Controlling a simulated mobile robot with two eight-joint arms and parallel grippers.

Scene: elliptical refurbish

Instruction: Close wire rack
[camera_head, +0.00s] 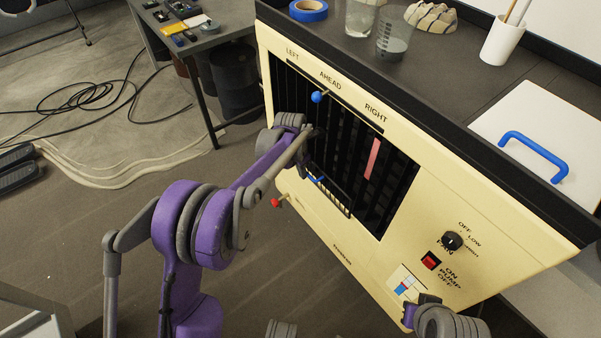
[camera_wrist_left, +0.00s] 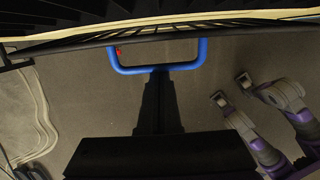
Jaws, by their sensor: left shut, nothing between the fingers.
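The wire rack (camera_head: 335,196) is a black wire frame low in the dark slatted opening of a cream appliance panel. Its blue handle (camera_head: 316,180) shows just beside my left arm. In the left wrist view the rack's dark wires (camera_wrist_left: 85,42) run across the top, and the blue U-shaped handle (camera_wrist_left: 160,70) hangs below them. My left gripper (camera_wrist_left: 158,75) is shut and empty, its tips at the handle's crossbar; I cannot tell whether they touch. In the head view my left wrist partly hides the opening. My right gripper's fingers do not show.
Cups and a blue tape roll (camera_head: 308,10) stand on the top. A grey side table (camera_head: 205,40) is at the back left; cables lie on the floor.

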